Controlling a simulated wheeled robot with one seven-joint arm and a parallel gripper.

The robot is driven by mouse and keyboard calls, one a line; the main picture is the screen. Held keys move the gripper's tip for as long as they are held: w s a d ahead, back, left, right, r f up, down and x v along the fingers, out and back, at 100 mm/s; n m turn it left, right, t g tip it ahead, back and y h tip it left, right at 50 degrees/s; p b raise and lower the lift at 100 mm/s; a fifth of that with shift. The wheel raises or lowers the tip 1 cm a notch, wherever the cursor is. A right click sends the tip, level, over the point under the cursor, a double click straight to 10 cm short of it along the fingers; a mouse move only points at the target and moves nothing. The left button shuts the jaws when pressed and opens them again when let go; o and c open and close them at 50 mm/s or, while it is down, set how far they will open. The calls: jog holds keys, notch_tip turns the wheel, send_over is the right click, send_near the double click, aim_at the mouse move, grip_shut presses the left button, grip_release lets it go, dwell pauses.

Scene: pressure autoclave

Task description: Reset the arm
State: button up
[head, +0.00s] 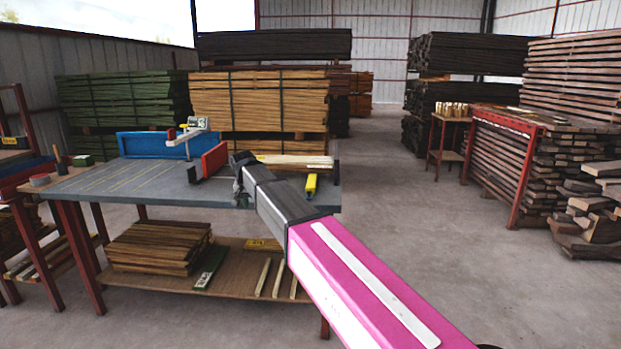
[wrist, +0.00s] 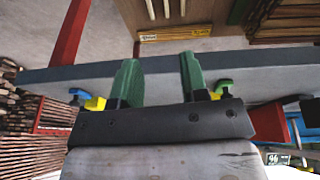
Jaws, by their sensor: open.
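My arm, with a pink link and a dark end section, reaches from the lower right over the grey work table (head: 120,183) in the head view. My gripper (head: 238,178) is at its far end, by the table's front edge, with its fingers mostly hidden there. In the wrist view my gripper (wrist: 158,80) shows two green fingers standing well apart, with nothing between them. The table's edge (wrist: 155,70) crosses behind the fingers. I cannot tell whether the gripper touches the table.
On the table are a blue fence (head: 148,144), a red block (head: 214,159), light wood strips (head: 295,160) and a yellow item (head: 311,184). A lower shelf (head: 130,281) holds stacked boards (head: 160,247). Lumber piles stand behind and right. The floor (head: 415,215) right of the table is clear.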

jog(key=s+d+f+g, duration=0.1)
jog(key=s+d+f, duration=0.3)
jog(key=d+f, duration=0.85)
jog(key=s+d+f, duration=0.5)
jog(key=s+d, duration=0.1)
jog(key=d, duration=0.3)
jog(key=s+d+f+g, duration=0.1)
jog(key=s+d+f, duration=0.3)
jog(key=d, duration=0.5)
jog(key=s+d+f+g, duration=0.1)
jog(key=s+d+f, duration=0.4)
jog(key=s+d, duration=0.4)
jog(key=shift+d+f+y, duration=0.3)
jog(key=shift+d+y, duration=0.1)
jog(key=shift+d, duration=0.1)
jog(key=shift+s, duration=0.1)
